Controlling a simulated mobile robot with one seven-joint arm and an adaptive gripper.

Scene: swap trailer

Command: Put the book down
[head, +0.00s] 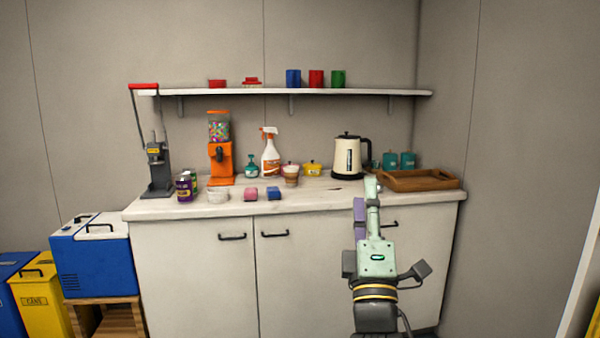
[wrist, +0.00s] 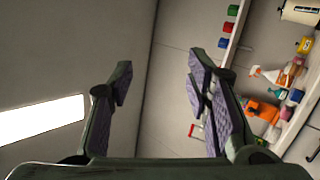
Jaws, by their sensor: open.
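My gripper (wrist: 160,66) is open in the wrist view. Its two dark green fingers with purple pads stand well apart, and only bare wall shows between them. I cannot make out a book in either view. In the head view my arm rises in front of the right part of the counter (head: 300,202), and its fingers cannot be made out clearly there.
A kettle (head: 347,158) and a wooden tray (head: 420,186) stand on the counter's right part. An orange dispenser (head: 221,160), a spray bottle (head: 270,158) and small items fill the left and middle. A shelf (head: 360,91) with mugs hangs above.

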